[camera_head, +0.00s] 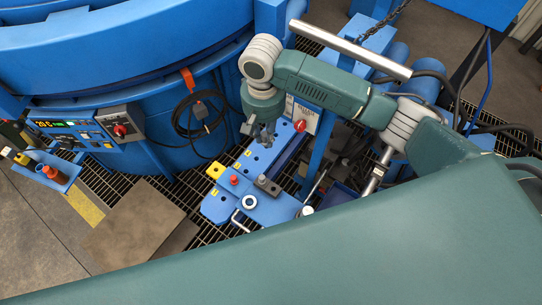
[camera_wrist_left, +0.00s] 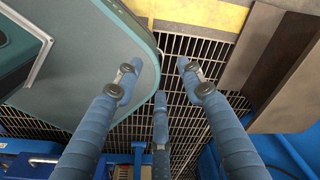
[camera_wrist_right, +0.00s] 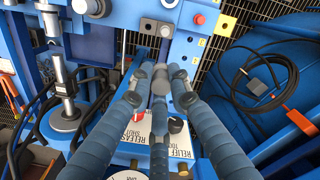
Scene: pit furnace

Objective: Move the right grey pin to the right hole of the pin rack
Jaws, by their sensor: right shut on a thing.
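My right gripper (camera_head: 266,138) hangs over the blue pin rack (camera_head: 257,160). In the right wrist view its fingers (camera_wrist_right: 158,76) are shut on a small grey pin (camera_wrist_right: 160,85), mostly hidden between the fingertips. The pin is above the blue rack surface (camera_wrist_right: 187,50); I cannot tell whether its lower end touches a hole. Dark holes show on the rack in the head view, partly covered by the gripper. My left gripper (camera_wrist_left: 158,78) is open and empty over the floor grating, away from the rack.
A grey block (camera_head: 267,185), a red button (camera_head: 234,180) and a white ring (camera_head: 250,202) sit at the rack's near end. A red knob (camera_head: 300,125) stands beside the gripper. The blue furnace (camera_head: 130,60) and a coiled black cable (camera_head: 190,115) are to the left.

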